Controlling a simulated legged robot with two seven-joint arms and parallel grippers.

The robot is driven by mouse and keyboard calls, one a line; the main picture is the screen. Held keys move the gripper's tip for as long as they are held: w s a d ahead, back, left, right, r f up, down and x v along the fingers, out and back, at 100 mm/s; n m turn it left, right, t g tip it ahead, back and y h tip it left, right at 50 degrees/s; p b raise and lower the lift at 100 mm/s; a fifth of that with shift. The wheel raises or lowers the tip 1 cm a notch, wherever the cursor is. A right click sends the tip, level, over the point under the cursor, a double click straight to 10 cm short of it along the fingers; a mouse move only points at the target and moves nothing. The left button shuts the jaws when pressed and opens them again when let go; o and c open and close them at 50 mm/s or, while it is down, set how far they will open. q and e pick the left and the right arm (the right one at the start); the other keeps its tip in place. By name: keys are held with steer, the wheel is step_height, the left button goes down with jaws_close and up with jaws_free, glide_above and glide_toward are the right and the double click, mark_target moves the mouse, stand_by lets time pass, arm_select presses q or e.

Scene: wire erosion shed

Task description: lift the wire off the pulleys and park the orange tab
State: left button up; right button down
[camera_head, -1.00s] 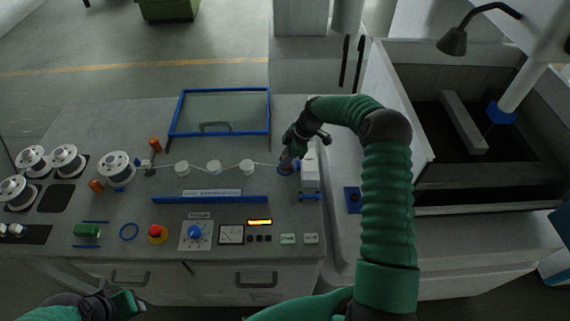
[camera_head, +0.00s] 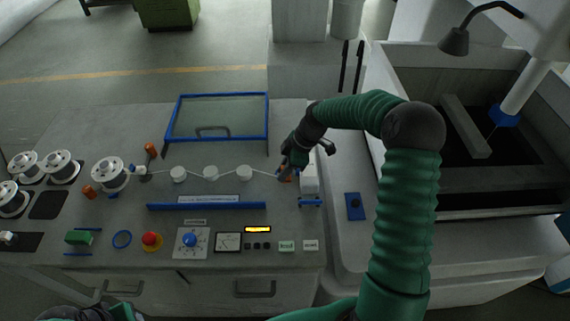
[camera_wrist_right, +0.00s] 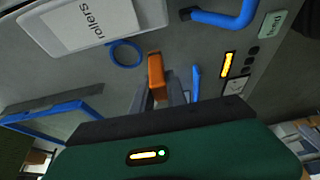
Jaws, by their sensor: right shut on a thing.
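My right gripper (camera_head: 284,174) is shut on the orange tab (camera_wrist_right: 156,77), which stands up between its fingers in the right wrist view. In the head view the gripper is just left of the white roller block (camera_head: 309,180) and hides most of the tab. The thin wire (camera_head: 260,172) runs from the large white spool (camera_head: 110,173) along the white pulleys (camera_head: 210,173) to the right gripper. It is too fine to tell whether it touches every pulley. My left gripper (camera_head: 122,312) is partly cut off at the bottom left; its jaws cannot be made out.
A blue-framed clear cover (camera_head: 217,117) stands behind the pulleys, and a blue bar (camera_head: 206,206) lies before them. A red button (camera_head: 151,240) and blue dial (camera_head: 190,240) are at the front. In the wrist view, a blue ring (camera_wrist_right: 126,53) lies near the tab.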

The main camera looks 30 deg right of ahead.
steer(key=s+a+r+b, duration=0.1)
steer(key=s+a, duration=0.4)
steer(key=s, duration=0.3)
step_height(320, 180, up, 8)
steer(key=p, duration=0.8)
steer(key=shift+s+a+r, duration=0.15)
steer(key=shift+a, duration=0.3)
steer(key=shift+d, duration=0.1)
steer(key=shift+w+d, duration=0.25)
steer(key=shift+w, duration=0.35)
steer(key=shift+w, duration=0.1)
